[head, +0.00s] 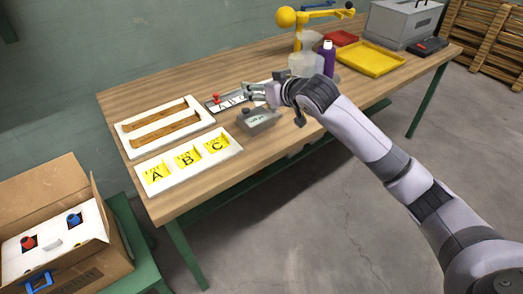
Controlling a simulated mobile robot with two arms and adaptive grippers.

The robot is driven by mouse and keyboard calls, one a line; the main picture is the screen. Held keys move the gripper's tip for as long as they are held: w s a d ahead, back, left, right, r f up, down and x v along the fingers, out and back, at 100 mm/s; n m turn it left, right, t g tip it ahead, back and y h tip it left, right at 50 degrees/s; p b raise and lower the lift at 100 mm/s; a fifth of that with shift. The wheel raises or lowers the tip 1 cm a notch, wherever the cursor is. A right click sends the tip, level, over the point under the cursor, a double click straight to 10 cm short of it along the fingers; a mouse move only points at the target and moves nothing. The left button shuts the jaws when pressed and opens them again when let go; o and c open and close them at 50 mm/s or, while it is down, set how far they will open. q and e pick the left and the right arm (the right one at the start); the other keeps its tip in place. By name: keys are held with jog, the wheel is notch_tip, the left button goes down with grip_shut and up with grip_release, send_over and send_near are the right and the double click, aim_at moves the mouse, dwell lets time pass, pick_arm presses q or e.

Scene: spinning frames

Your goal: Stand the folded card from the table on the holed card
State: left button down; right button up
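A flat white card (136,142) with two long brown slots lies at the table's left end; it may be the holed card. In front of it lies a white card (189,174) with three yellow patches lettered A, B and C. A small white strip with letters and a red knob (216,98) lies right of the slotted card. I cannot tell which thing is the folded card. My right gripper (250,92) is over the table beside the lettered strip, behind a grey block (258,119). Its fingers are small and partly hidden. My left gripper is out of view.
The wooden table (235,68) also bears a yellow stand (287,17), a purple bottle (327,58), yellow tray (369,59), red tray (341,38) and grey case (402,23). An open cardboard box (95,272) with a white panel stands lower left.

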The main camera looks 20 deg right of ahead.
send_over(261, 151)
notch_tip(261, 151, down, 16)
jog(key=shift+w+d+r, duration=0.1)
jog(key=shift+r, duration=0.05)
notch_tip(261, 151, down, 4)
jog(key=shift+r+p, duration=0.1)
jog(key=shift+p, duration=0.25)
jog(key=shift+f, duration=0.2)
jog(key=shift+f, duration=0.15)
jog(key=o, duration=0.7)
jog(key=shift+o, duration=0.2)
jog(key=shift+f+b, duration=0.1)
jog(key=shift+b, duration=0.55)
jog(key=v, duration=1.7)
jog(key=shift+d+r, duration=0.25)
jog(key=shift+d, duration=0.2)
